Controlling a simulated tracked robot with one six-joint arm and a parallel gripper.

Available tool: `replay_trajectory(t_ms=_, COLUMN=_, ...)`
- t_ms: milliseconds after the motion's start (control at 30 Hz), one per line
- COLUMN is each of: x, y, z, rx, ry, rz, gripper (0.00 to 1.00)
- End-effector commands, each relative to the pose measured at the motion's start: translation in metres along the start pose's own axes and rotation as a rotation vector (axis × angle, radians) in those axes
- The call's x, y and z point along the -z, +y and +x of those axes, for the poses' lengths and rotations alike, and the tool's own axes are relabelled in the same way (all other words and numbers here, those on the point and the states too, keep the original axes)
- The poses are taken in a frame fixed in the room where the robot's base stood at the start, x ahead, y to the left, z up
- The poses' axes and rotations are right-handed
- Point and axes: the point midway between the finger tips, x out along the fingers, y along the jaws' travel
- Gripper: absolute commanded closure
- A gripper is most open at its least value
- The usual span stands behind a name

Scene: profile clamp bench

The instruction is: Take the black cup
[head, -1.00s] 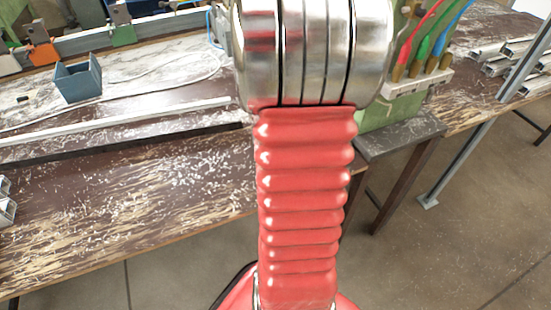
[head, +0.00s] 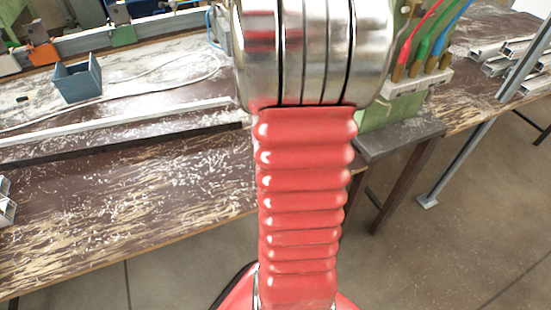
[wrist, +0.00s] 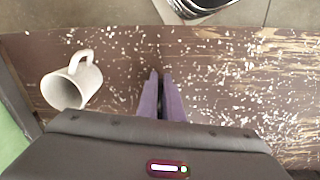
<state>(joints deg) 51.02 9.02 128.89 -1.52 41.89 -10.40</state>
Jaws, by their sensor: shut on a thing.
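My gripper (wrist: 160,78) shows in the wrist view with its two purple fingers nearly together, pointing at the worn brown bench top. It is shut on a narrow dark thing, black like the cup, between the fingers. Most of that thing is hidden by the fingers and the gripper body, so its shape cannot be told. No whole black cup shows in either view. In the head view my arm hides the gripper.
In the head view, a blue-grey open bin (head: 78,82) stands on the bench (head: 130,190) at the left. Metal profiles (head: 500,58) lie on the right. Red, green and blue cables (head: 420,40) rise behind my arm. The bench's front left is mostly bare, with pale flecks.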

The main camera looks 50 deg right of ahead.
Motion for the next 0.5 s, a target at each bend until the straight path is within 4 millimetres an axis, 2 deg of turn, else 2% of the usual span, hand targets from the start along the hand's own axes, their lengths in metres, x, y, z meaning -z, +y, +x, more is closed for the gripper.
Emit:
replay_trajectory(t_ms=267, x=0.0, y=0.0, z=-0.002, rx=0.0, ry=0.001, rz=0.0, gripper=1.0)
replay_trajectory(t_ms=500, x=0.001, y=0.001, z=-0.024, rx=-0.001, ry=0.005, rz=0.0, gripper=1.0)
